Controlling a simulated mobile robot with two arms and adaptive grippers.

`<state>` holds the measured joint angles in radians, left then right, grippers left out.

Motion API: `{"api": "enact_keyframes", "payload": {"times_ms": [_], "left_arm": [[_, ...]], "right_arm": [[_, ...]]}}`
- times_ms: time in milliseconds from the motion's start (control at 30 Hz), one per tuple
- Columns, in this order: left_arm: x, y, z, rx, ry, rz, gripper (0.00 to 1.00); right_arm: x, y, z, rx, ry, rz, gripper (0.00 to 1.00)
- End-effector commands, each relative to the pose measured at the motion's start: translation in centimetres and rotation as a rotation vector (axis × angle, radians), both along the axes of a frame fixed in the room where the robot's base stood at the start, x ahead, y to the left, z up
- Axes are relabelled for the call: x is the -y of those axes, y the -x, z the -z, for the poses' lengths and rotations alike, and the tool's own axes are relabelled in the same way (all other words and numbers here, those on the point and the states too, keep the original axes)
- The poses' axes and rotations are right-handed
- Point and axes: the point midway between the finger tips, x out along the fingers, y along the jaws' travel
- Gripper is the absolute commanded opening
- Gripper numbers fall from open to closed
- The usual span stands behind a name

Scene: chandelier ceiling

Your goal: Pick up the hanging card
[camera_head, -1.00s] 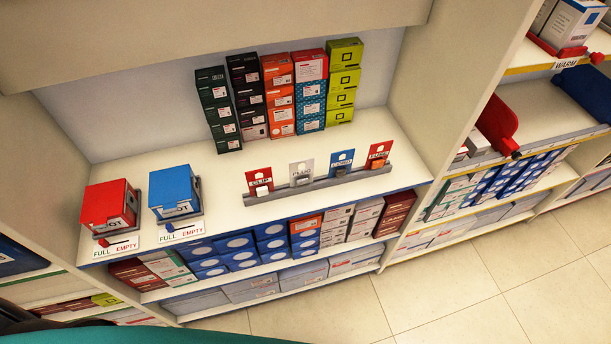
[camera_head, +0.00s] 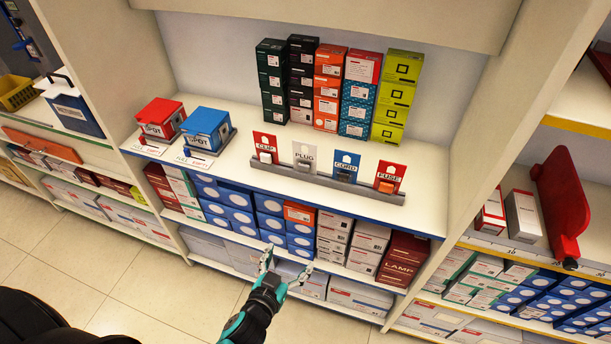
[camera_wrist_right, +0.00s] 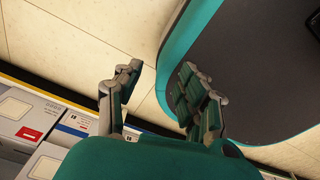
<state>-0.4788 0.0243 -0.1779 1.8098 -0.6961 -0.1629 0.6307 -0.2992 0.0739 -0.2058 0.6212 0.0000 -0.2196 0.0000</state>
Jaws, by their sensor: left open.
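Several cards with cut-out hang holes stand upright in a row along a grey rail (camera_head: 325,182) on the middle shelf in the head view. They are a red CLIP card (camera_head: 266,141), a white PLUG card (camera_head: 304,153), a blue-and-white CORD card (camera_head: 346,163) and a red FUSE card (camera_head: 390,173). Each has a small block at its front. My left gripper (camera_head: 287,264) is open and empty, below and in front of the rail, before the lower shelves. My right gripper (camera_wrist_right: 160,68) is open and empty in the right wrist view; no card shows there.
A red box (camera_head: 161,118) and a blue box (camera_head: 207,126) stand left of the rail. Stacked product boxes (camera_head: 327,92) stand behind it. Boxes fill the lower shelves (camera_head: 270,215). An upright partition (camera_head: 490,100) bounds the shelf at right. The tiled floor (camera_head: 140,310) is clear.

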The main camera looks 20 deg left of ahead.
Motion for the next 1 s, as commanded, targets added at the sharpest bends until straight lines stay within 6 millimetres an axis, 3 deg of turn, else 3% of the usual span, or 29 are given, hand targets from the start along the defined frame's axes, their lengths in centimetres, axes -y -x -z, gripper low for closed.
{"api": "enact_keyframes", "payload": {"times_ms": [33,100,200,300,500,800,1000], "left_arm": [[-0.2,-0.8,-3.1,0.086,0.013,-0.013,0.85],[-0.5,-1.3,-7.7,0.186,0.028,-0.027,0.85],[-0.9,-1.5,-12.5,0.289,0.044,-0.04,0.85],[-1.2,-1.4,-15.2,0.346,0.052,-0.048,0.85],[-1.2,-3.9,-16.7,0.371,0.051,-0.049,0.85],[-1.0,-10.5,-16.6,0.368,0.052,-0.05,0.85],[-0.9,-13.1,-16.3,0.366,0.054,-0.051,0.85]], "right_arm": [[-0.1,0.2,1.2,-0.002,-0.002,0.0,0.4],[-0.2,0.3,1.8,-0.005,-0.002,0.001,0.4],[-0.2,0.4,2.3,-0.006,-0.002,0.001,0.4],[-0.1,0.4,2.5,-0.005,-0.001,0.002,0.4],[0.6,0.3,1.5,-0.004,0.008,0.006,0.4],[1.0,0.2,0.0,-0.003,0.012,0.006,0.4],[1.0,0.1,-0.3,-0.002,0.012,0.005,0.4]]}}
